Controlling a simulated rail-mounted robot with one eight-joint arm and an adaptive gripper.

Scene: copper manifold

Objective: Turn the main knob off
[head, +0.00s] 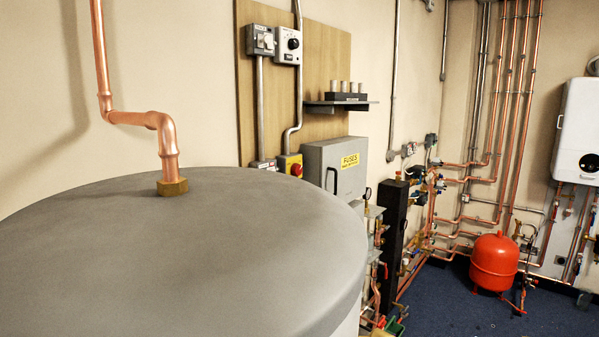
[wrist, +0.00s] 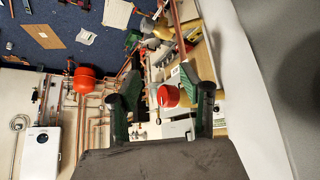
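A red rotary knob (head: 296,169), which looks like the main knob, sits on a small yellow box (head: 286,161) below the wooden board, left of the fuse box. In the wrist view, a red knob (wrist: 168,95) shows large, and the picture is turned. My gripper (wrist: 163,98) is open, with one green and black finger on each side of that knob in the picture. I see no contact, and the depth between fingers and knob is unclear. The gripper is not visible in the head view. The knob's pointer position is too small to read.
A grey tank (head: 180,255) fills the front left. A grey fuse box (head: 335,170) with a black handle stands right of the knob. A black dial (head: 293,43) is higher on the board. A red vessel (head: 494,262) stands on the blue floor, which is partly clear.

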